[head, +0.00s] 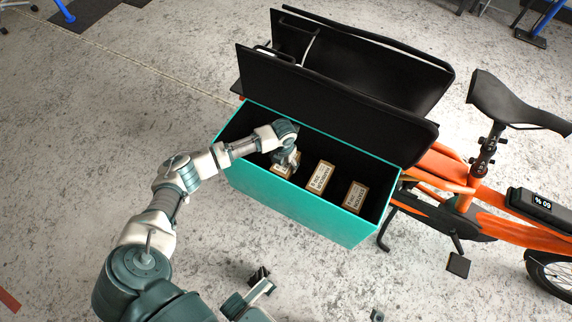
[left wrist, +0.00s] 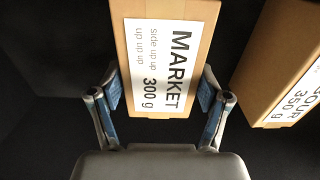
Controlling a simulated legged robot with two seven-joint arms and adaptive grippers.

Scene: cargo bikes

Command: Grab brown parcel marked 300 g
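The brown parcel with a white label reading "MARKET" and "300 g" (left wrist: 160,60) fills the upper middle of the left wrist view. In the head view this parcel (head: 280,170) stands in the teal box, leftmost of the three parcels, partly covered by my left gripper (head: 288,160). In the left wrist view my left gripper (left wrist: 160,98) is open, with one finger on each side of the parcel's lower end. I cannot tell whether the fingers touch it.
The teal cargo box (head: 300,205) has its black lid (head: 340,95) raised behind. A middle parcel (head: 320,177) and a right parcel (head: 355,196) stand inside; a neighbour marked 350 g (left wrist: 280,65) is close on the right. An orange bike (head: 455,190) adjoins the box.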

